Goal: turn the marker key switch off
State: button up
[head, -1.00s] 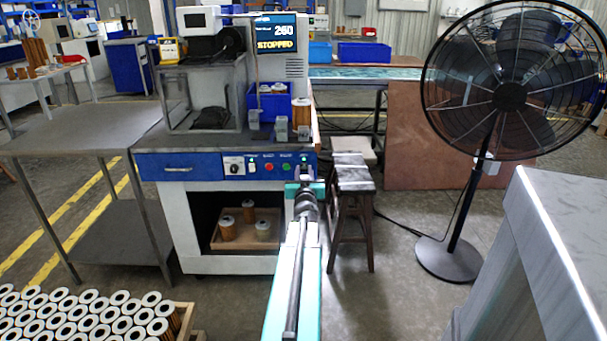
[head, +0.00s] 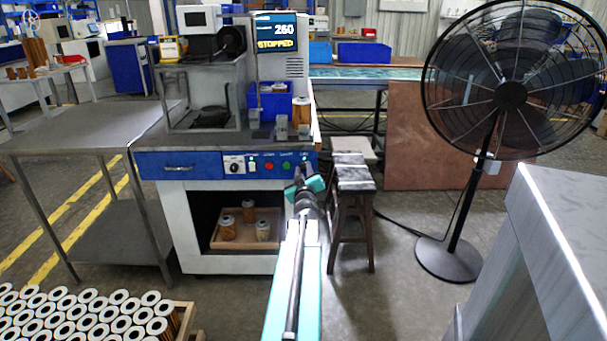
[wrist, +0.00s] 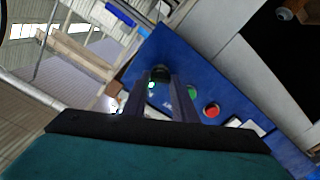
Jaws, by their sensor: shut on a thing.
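A blue control panel (head: 209,165) runs along the front of the white machine cabinet. My gripper (head: 302,172) is at the panel's right end, rolled to a tilt. In the wrist view my gripper (wrist: 163,84) has its two dark fingers shut on a small dark knob, the marker key switch (wrist: 160,72), beyond the green button. The fingers cover part of the switch, and its pointing direction cannot be read. A small lit green spot (wrist: 152,85) shows next to the fingertips. In the head view my gripper hides the switch.
The panel also carries a red button (head: 269,166), a green button (head: 286,165) and a black selector (head: 234,168). The screen (head: 276,34) reads 260 and STOPPED. A stool (head: 352,185) stands close right of my arm, with a fan (head: 510,95) farther right.

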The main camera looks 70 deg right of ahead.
jog(key=n+b, duration=0.1)
jog(key=n, duration=0.7)
jog(key=n+b, duration=0.1)
jog(key=n, duration=0.3)
jog(key=shift+s+d+f+b, duration=0.15)
jog(key=shift+s+f+b, duration=0.05)
jog(key=shift+s+b, duration=0.1)
jog(key=o, duration=1)
jog(key=shift+o, duration=0.2)
jog(key=shift+w, duration=0.1)
jog(key=shift+a, duration=0.3)
